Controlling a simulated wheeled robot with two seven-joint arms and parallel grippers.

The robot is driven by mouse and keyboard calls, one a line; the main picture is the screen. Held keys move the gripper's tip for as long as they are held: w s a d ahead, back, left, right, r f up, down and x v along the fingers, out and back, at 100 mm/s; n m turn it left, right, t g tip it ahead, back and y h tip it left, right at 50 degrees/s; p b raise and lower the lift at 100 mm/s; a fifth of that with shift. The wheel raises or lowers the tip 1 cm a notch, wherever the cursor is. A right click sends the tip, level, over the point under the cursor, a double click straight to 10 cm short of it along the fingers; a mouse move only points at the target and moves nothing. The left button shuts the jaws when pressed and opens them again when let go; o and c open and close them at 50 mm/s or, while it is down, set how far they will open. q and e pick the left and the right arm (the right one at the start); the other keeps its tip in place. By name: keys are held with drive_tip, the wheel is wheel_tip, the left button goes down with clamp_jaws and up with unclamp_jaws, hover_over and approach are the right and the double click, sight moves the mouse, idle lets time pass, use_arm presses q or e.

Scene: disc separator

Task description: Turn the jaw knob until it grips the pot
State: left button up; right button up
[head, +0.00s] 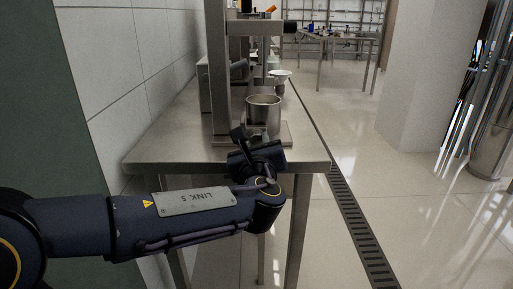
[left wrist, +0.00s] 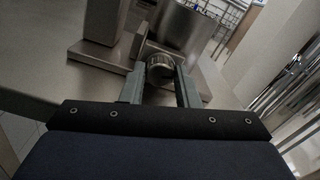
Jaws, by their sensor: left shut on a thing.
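The steel pot (head: 263,112) stands upright on the base of the disc separator (head: 221,85), on the steel table. In the left wrist view the pot (left wrist: 186,26) is just beyond the jaw knob (left wrist: 160,68), a short ridged metal cylinder. My left gripper (left wrist: 162,72) has its two fingers on either side of the knob, shut on it. In the head view my left gripper (head: 250,140) is at the near side of the machine, and the knob is hidden behind it. I cannot see whether the jaw touches the pot. My right gripper is not in view.
The steel table (head: 160,150) has bare room left of the machine, beside the tiled wall. A floor drain (head: 352,215) runs along the right of the table. Another table (head: 340,38) with small items stands far back.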

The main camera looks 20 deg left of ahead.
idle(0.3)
use_arm(q)
drive_tip(key=o, duration=1)
drive_tip(key=shift+c, duration=0.2)
